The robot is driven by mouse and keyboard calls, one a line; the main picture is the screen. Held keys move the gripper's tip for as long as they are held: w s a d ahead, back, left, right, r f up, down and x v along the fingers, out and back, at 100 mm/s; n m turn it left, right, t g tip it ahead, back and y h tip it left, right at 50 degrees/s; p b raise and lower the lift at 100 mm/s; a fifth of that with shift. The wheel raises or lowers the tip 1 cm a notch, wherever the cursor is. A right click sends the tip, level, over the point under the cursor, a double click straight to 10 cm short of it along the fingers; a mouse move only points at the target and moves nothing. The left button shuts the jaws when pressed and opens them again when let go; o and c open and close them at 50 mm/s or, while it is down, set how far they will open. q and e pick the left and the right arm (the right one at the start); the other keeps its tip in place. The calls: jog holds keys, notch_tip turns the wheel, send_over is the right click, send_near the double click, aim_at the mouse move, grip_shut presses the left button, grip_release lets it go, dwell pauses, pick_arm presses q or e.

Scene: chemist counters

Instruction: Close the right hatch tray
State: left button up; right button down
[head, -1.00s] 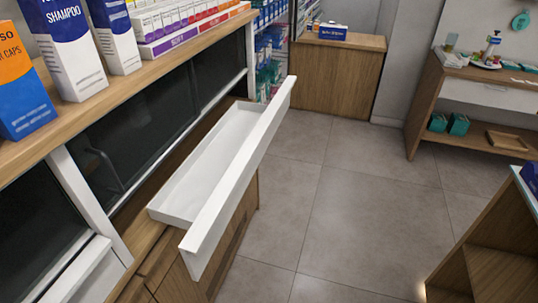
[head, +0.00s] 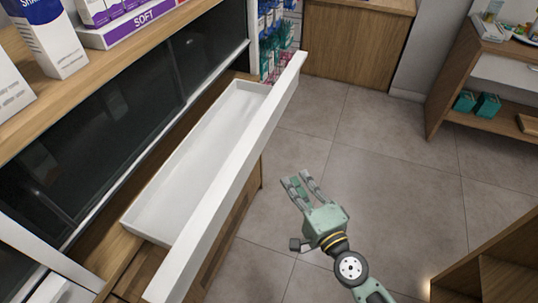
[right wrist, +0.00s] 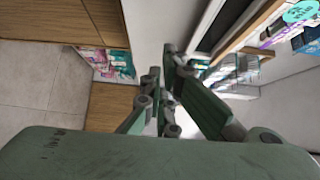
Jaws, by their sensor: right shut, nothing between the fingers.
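The right hatch tray (head: 205,155) is a long, shallow white tray pulled out from the wooden cabinet, with a tall white front panel (head: 232,176). It is empty. My right gripper (head: 299,182) is to the right of the front panel, over the floor in the picture, and apart from it. Its green and grey fingers are shut with nothing between them. In the right wrist view the fingers (right wrist: 165,100) show from behind, with a white surface beyond them. My left gripper is not in view.
A shelf with a white shampoo box (head: 45,35) and a purple-white SOFT box (head: 125,22) runs above the tray. Dark glass (head: 110,110) lies behind it. A wooden counter (head: 358,45) stands at the back. The tiled floor (head: 385,140) is free.

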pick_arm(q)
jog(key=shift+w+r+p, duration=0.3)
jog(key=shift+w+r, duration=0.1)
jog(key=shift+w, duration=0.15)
pick_arm(e)
jog(key=s+a+x, duration=0.1)
jog(key=a+x, duration=0.1)
jog(key=x, duration=0.9)
jog(key=shift+w+a, duration=0.15)
jog(key=shift+a, duration=0.15)
jog(key=shift+f, duration=0.1)
